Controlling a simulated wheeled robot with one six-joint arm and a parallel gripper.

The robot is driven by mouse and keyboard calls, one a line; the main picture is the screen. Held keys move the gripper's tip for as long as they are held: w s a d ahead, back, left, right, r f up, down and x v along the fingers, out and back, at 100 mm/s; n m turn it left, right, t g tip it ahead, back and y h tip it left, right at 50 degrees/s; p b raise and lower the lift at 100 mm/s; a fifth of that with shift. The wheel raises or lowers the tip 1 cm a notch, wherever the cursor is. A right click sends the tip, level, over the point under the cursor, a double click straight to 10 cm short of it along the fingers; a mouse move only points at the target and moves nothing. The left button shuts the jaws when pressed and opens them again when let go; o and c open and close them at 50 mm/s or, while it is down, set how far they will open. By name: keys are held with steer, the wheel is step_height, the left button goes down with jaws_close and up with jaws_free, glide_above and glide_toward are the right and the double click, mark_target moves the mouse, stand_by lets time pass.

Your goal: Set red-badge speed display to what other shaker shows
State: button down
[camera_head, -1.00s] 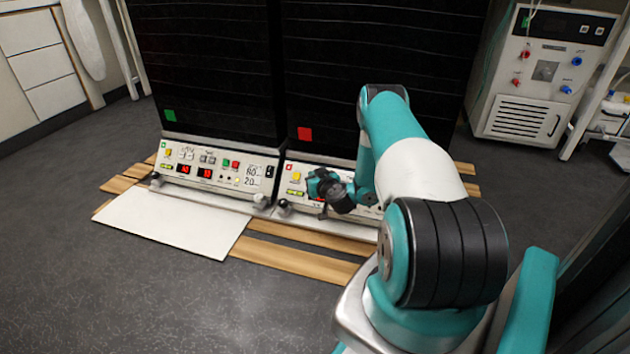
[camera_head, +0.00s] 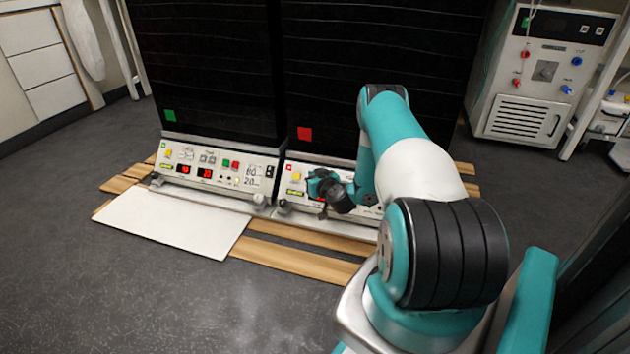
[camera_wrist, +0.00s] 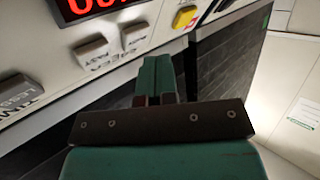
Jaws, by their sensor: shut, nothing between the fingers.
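The red-badge shaker (camera_head: 305,133) stands at the middle. Its white control panel (camera_head: 296,177) is partly covered by my arm and gripper. My gripper (camera_head: 324,186) is at the front of this panel. In the wrist view my gripper (camera_wrist: 157,66) is shut and empty, below and right of a lit red display (camera_wrist: 88,6) cut off by the top edge. Grey buttons (camera_wrist: 90,48) and a yellow button (camera_wrist: 185,17) show there. I cannot tell whether the fingertips touch the panel. The green-badge shaker (camera_head: 170,116) at the left has two lit red displays (camera_head: 184,169), too small to read surely.
A white board (camera_head: 170,222) and wooden slats (camera_head: 300,262) lie on the floor before the shakers. Knobs (camera_head: 283,206) stick out at the panels' lower edges. A white machine (camera_head: 540,75) stands at the back right. The grey floor at front left is clear.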

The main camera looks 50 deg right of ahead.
steer(key=shift+w+d+f, duration=0.15)
steer(key=shift+d+f, duration=0.15)
steer(key=shift+w+d+f+b, duration=0.1)
steer(key=shift+d+f+b, duration=0.2)
steer(key=shift+b, duration=0.15)
stand_by(0.7)
steer(key=shift+a+r, duration=0.1)
steer(key=shift+r, duration=0.05)
steer(key=shift+s+a+r+p, duration=0.25)
steer(key=shift+a+r+p, duration=0.25)
steer(key=shift+p, duration=0.25)
steer(key=a+r+p, duration=0.1)
steer(key=s+a+r+p, duration=0.1)
steer(key=p, duration=0.1)
steer(key=a+r+p, duration=0.1)
steer(key=shift+s+a+r+p, duration=0.15)
steer(key=shift+s+a+p, duration=0.1)
steer(key=shift+p, duration=0.1)
